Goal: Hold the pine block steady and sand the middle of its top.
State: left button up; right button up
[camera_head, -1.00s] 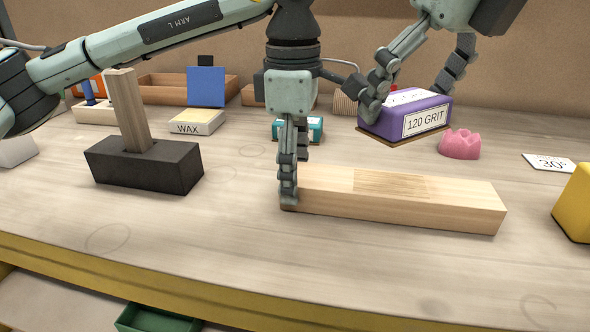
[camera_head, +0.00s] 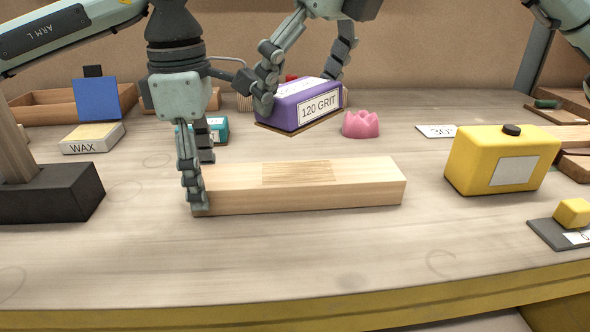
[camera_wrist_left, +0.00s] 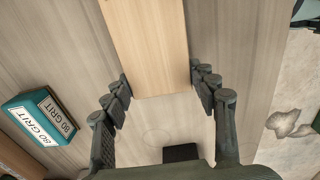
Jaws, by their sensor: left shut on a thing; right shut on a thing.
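The pine block (camera_head: 370,188) lies flat on the bench, long side across the head view. A rough, darker patch (camera_head: 298,173) marks the middle of its top. My left gripper (camera_head: 200,185) is shut on the block's left end, fingers on its near and far sides. In the left wrist view the block (camera_wrist_left: 147,45) runs between the fingers (camera_wrist_left: 165,95). My right gripper (camera_head: 303,88) is shut on a purple sanding block (camera_head: 278,112) labelled "120 GRIT", behind the pine block and apart from it. I cannot tell whether the sanding block touches the bench.
A teal "80 GRIT" block (camera_wrist_left: 40,117) sits behind my left gripper. A pink crown-shaped thing (camera_head: 361,125) stands right of the sanding block. A yellow container (camera_head: 500,160) stands right of the pine block, a black block with a post (camera_head: 55,195) left. The bench in front is clear.

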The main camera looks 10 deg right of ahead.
aim_at(324, 84)
jog(key=d, duration=0.1)
jog(key=d+r, duration=0.1)
jog(key=d, duration=0.1)
jog(key=shift+w, duration=0.1)
jog(key=shift+f, duration=0.1)
jog(key=shift+f, duration=0.15)
jog(key=shift+f, duration=3.6)
jog(key=shift+f, duration=0.65)
jog(key=shift+a, duration=0.15)
jog(key=shift+a+r, duration=0.1)
jog(key=shift+a, duration=1.3)
jog(key=shift+d, duration=0.1)
